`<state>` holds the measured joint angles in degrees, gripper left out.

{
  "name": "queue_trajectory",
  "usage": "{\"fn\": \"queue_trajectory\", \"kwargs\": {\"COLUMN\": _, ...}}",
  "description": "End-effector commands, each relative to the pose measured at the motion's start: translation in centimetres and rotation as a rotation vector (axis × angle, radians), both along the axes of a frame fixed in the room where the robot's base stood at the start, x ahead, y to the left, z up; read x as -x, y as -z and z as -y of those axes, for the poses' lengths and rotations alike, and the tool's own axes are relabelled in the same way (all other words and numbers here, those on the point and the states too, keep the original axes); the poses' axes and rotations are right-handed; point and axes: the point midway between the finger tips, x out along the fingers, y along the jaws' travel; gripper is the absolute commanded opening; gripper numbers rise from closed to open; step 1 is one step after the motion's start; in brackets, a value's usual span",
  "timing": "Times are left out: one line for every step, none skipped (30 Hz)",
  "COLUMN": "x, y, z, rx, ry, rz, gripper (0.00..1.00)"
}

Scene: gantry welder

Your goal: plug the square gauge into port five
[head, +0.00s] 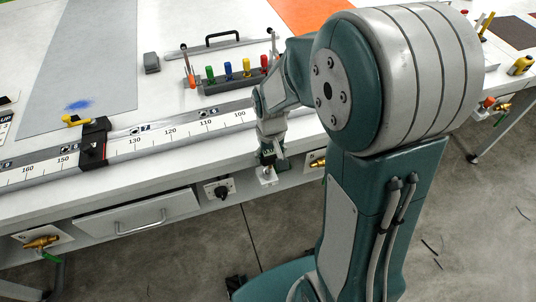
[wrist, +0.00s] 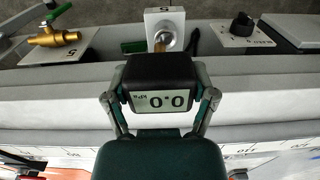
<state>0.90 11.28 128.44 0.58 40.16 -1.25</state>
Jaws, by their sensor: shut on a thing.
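The square gauge (wrist: 160,72) is a black box with a pale display showing 0.0 kPa, upside down in the wrist view. My gripper (wrist: 160,100) is shut on it, one finger on each side. A brass stem (wrist: 158,47) at the gauge's far end points at the round metal port (wrist: 167,40) on a white block (wrist: 165,15). Stem and port overlap in view; I cannot tell whether the stem is inside. In the head view my gripper (head: 268,153) is at the bench's front edge, just above the white block (head: 267,177); the gauge is mostly hidden there.
A brass valve with a green handle (wrist: 55,38) is left of the port in the wrist view. A black knob on a plate (head: 219,189) is on the other side. A ruler rail (head: 165,134) with a black stop (head: 93,143) and a rack of coloured-handled tools (head: 235,82) are on the bench.

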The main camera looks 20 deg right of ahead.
Motion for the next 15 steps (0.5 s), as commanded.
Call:
{"fn": "queue_trajectory", "kwargs": {"x": 0.0, "y": 0.0, "z": -0.04, "rx": 0.0, "ry": -0.001, "rz": 0.0, "gripper": 0.23}}
{"fn": "queue_trajectory", "kwargs": {"x": 0.0, "y": 0.0, "z": -0.04, "rx": 0.0, "ry": -0.001, "rz": 0.0, "gripper": 0.23}}
{"fn": "queue_trajectory", "kwargs": {"x": 0.0, "y": 0.0, "z": -0.05, "rx": 0.0, "ry": -0.001, "rz": 0.0, "gripper": 0.23}}
{"fn": "queue_trajectory", "kwargs": {"x": 0.0, "y": 0.0, "z": -0.05, "rx": 0.0, "ry": -0.001, "rz": 0.0, "gripper": 0.23}}
{"fn": "queue_trajectory", "kwargs": {"x": 0.0, "y": 0.0, "z": -0.05, "rx": 0.0, "ry": -0.001, "rz": 0.0, "gripper": 0.23}}
{"fn": "queue_trajectory", "kwargs": {"x": 0.0, "y": 0.0, "z": -0.05, "rx": 0.0, "ry": -0.001, "rz": 0.0, "gripper": 0.23}}
{"fn": "queue_trajectory", "kwargs": {"x": 0.0, "y": 0.01, "z": -0.05, "rx": 0.0, "ry": -0.001, "rz": 0.0, "gripper": 0.23}}
{"fn": "queue_trajectory", "kwargs": {"x": 0.0, "y": 0.03, "z": -0.05, "rx": 0.0, "ry": -0.001, "rz": 0.0, "gripper": 0.23}}
{"fn": "queue_trajectory", "kwargs": {"x": 0.0, "y": 0.09, "z": -0.05, "rx": 0.0, "ry": -0.001, "rz": 0.0, "gripper": 0.23}}
{"fn": "queue_trajectory", "kwargs": {"x": 0.0, "y": 0.15, "z": -0.05, "rx": 0.0, "ry": -0.001, "rz": 0.0, "gripper": 0.23}}
{"fn": "queue_trajectory", "kwargs": {"x": 0.0, "y": 0.22, "z": -0.04, "rx": 0.0, "ry": -0.001, "rz": 0.0, "gripper": 0.23}}
{"fn": "queue_trajectory", "kwargs": {"x": 0.0, "y": 0.31, "z": -0.04, "rx": 0.0, "ry": -0.001, "rz": 0.0, "gripper": 0.23}}
{"fn": "queue_trajectory", "kwargs": {"x": -0.01, "y": 0.38, "z": -0.04, "rx": 0.0, "ry": -0.001, "rz": 0.0, "gripper": 0.23}}
{"fn": "queue_trajectory", "kwargs": {"x": -0.01, "y": 0.44, "z": -0.04, "rx": 0.0, "ry": -0.001, "rz": 0.0, "gripper": 0.23}}
{"fn": "queue_trajectory", "kwargs": {"x": -0.01, "y": 0.52, "z": -0.01, "rx": 0.0, "ry": -0.001, "rz": 0.0, "gripper": 0.23}}
